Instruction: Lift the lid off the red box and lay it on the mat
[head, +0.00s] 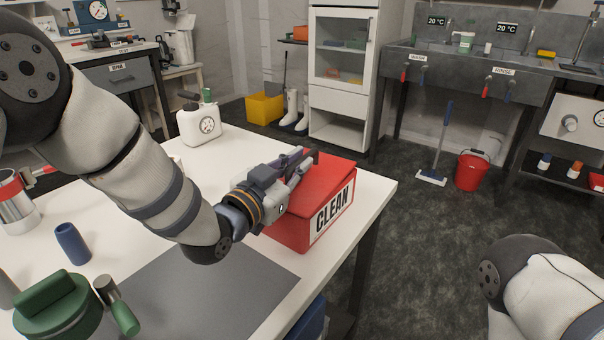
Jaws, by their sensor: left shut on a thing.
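The red box (293,230) with a white "CLEAN" label stands on the white table near its right edge. Its red lid (332,170) is on top; I cannot tell whether it sits fully down. My left gripper (300,163) reaches over the lid from the left and is shut on a part of it, which the fingers hide. The dark grey mat (205,295) lies flat and bare in front of the box, partly behind my left arm. My right gripper is out of view; only part of my right arm shows at lower right.
A white jug (200,124) with a gauge stands behind the box to the left. A blue cylinder (72,243), a green-lidded item (55,305) and a metal can (15,203) stand at the table's left. A red bucket (472,170) is on the floor.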

